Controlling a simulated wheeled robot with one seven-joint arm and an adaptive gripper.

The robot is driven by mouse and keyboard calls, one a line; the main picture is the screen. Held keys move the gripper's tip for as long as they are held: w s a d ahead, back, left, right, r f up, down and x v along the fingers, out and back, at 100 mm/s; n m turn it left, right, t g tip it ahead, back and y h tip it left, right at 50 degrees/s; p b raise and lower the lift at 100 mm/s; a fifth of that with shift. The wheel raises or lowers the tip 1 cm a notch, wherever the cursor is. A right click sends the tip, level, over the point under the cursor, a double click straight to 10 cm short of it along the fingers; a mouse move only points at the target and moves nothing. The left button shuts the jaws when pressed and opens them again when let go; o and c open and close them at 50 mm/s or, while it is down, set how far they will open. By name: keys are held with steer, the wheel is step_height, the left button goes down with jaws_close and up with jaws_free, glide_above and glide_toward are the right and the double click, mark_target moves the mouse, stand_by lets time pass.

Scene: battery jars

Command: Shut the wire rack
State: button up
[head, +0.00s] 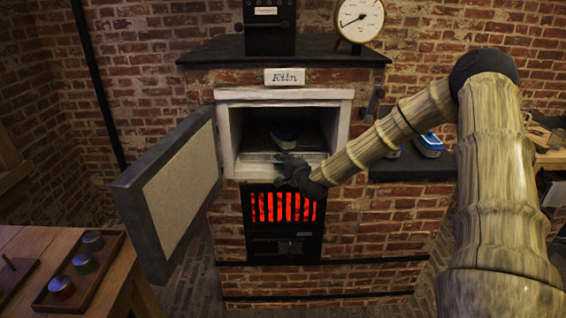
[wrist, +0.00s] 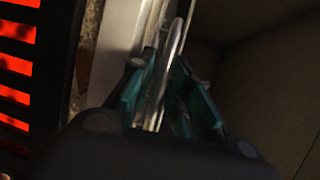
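The wire rack (head: 258,157) lies low in the white-framed opening of the kiln (head: 341,112), with its front edge near the mouth. In the wrist view a metal bar of the rack (wrist: 174,60) runs between my fingers. My gripper (head: 284,160) is at the rack's front edge; in the wrist view its teal fingers (wrist: 167,68) lean together on both sides of the bar and look closed on it. The far part of the rack is dark, and my gripper hides some of its front.
A dark jar with a bluish top (head: 285,133) sits inside the kiln. The kiln door (head: 172,190) stands wide open at the left. Glowing red bars (head: 284,207) lie below the opening. Blue-topped jars (head: 430,144) stand on a dark side shelf at the right.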

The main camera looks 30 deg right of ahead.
jaws_close()
steer(key=shift+w+d+f+b, duration=0.1)
steer(key=shift+w+d+b, duration=0.4)
steer(key=shift+w+b, duration=0.25)
steer(key=shift+w+d, duration=0.15)
steer(key=shift+w, duration=0.15)
steer(key=shift+r, duration=0.25)
jaws_free()
